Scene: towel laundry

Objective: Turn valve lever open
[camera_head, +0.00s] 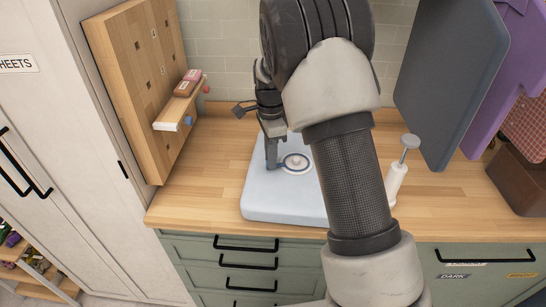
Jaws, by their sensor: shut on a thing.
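A pale blue slab (284,205) lies on the wooden counter. A round white disc with a grey ring (296,163) sits on its top. My gripper (272,166) points down at the disc's left side, its fingertips low over the slab. It is shut on a small part there, apparently the valve lever, which the fingers mostly hide. The lever's angle cannot be told. My arm covers the slab's right side.
A wooden pegboard with a small shelf (180,104) stands at left. A white pump-like bottle (398,172) is right of my arm. Grey and purple panels (452,80) hang at right above a brown box (520,180). The counter's front left (195,207) is clear.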

